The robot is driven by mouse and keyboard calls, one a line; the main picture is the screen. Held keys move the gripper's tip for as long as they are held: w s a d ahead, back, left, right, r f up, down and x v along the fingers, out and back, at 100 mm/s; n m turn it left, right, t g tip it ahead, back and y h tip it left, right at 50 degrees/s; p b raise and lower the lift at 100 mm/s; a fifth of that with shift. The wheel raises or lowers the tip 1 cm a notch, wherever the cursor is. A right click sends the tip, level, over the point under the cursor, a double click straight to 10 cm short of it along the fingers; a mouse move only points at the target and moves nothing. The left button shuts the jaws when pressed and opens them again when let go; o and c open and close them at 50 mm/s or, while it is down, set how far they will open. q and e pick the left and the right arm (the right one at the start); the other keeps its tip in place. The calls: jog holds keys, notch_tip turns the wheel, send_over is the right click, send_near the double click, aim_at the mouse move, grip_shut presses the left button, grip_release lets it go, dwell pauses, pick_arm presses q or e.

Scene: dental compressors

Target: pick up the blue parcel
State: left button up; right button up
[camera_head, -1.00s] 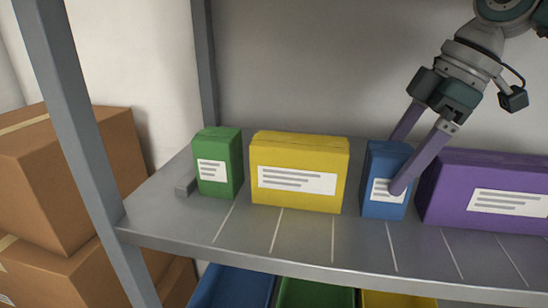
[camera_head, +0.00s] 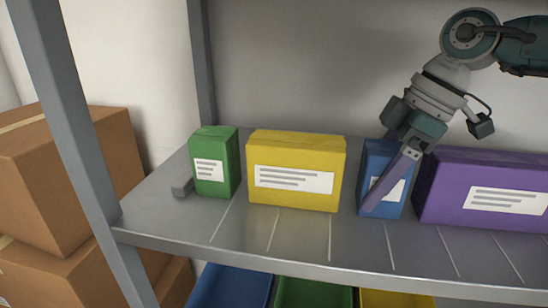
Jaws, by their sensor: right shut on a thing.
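The blue parcel (camera_head: 396,207) stands upright on the grey shelf (camera_head: 300,237), between a yellow parcel (camera_head: 297,199) and a purple parcel (camera_head: 460,207). It has a white label on its front, partly covered by my finger. My right gripper (camera_head: 372,200) reaches down from the upper right. One finger lies across the front of the blue parcel; the other is hidden behind it. The gripper is shut on the blue parcel, which still appears to rest on the shelf. My left gripper is not in view.
A grey post (camera_head: 67,120) rises at the left. Brown boxes (camera_head: 60,190) are stacked beyond it. Coloured bins (camera_head: 315,291) sit below the shelf. The shelf's front strip is clear.

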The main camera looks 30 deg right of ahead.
jog(key=c, duration=0.7)
jog(key=shift+r, duration=0.1)
